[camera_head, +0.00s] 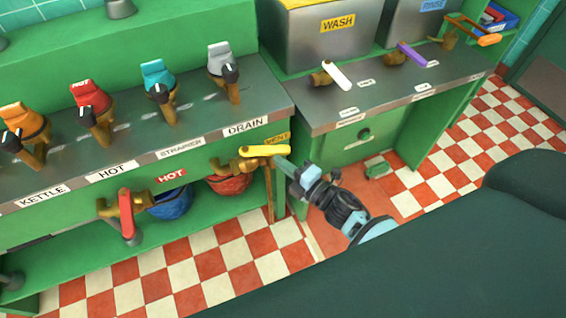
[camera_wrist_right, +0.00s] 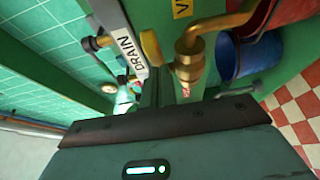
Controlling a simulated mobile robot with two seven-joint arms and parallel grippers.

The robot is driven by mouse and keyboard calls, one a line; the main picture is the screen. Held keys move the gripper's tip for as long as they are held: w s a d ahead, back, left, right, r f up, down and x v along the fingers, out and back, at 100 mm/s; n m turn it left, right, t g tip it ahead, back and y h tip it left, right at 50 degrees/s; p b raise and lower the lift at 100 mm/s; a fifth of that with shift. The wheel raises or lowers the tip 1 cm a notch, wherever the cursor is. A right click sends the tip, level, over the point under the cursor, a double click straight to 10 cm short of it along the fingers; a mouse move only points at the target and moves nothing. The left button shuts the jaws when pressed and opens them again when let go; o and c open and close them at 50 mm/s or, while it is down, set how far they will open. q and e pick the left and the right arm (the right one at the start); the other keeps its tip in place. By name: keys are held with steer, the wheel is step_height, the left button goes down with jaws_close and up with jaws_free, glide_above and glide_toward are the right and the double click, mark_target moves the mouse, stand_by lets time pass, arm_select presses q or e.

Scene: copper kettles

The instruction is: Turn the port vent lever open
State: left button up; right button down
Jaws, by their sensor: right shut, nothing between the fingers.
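The yellow vent lever (camera_head: 262,150) lies roughly level across a brass valve on the green counter front, beside a yellow VENT label (camera_head: 277,139). My right gripper (camera_head: 283,162) is shut and empty, with its tip at the lever's right end. Whether it touches the lever cannot be told. In the right wrist view, the brass valve (camera_wrist_right: 193,55) is close ahead, with part of the yellow label (camera_wrist_right: 182,8) above it. A yellow rounded piece (camera_wrist_right: 151,47) beside it may be the lever's end. My left gripper is not in view.
A red-handled valve (camera_head: 127,213) marked HOT is to the left. A blue bucket (camera_head: 170,203) and a red bucket (camera_head: 229,184) stand below. White (camera_head: 337,75) and purple (camera_head: 412,54) levers are at the sinks. Checkered floor is open.

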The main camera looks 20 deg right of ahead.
mark_target(287, 149)
steer(key=shift+w+d, duration=0.1)
steer(key=w+d+n+g+y+b, duration=0.1)
steer(key=y, duration=0.1)
steer(key=w+d+n+g+y, duration=0.1)
steer(key=n+y, duration=0.1)
steer(key=shift+w+f+g+b, duration=0.15)
steer(key=shift+w+g+b, duration=0.1)
steer(key=shift+g+b, duration=0.15)
steer(key=shift+w+d, duration=0.1)
steer(key=shift+w, duration=0.3)
steer(key=shift+w+r, duration=0.1)
steer(key=shift+r, duration=0.1)
steer(key=shift+d, duration=0.1)
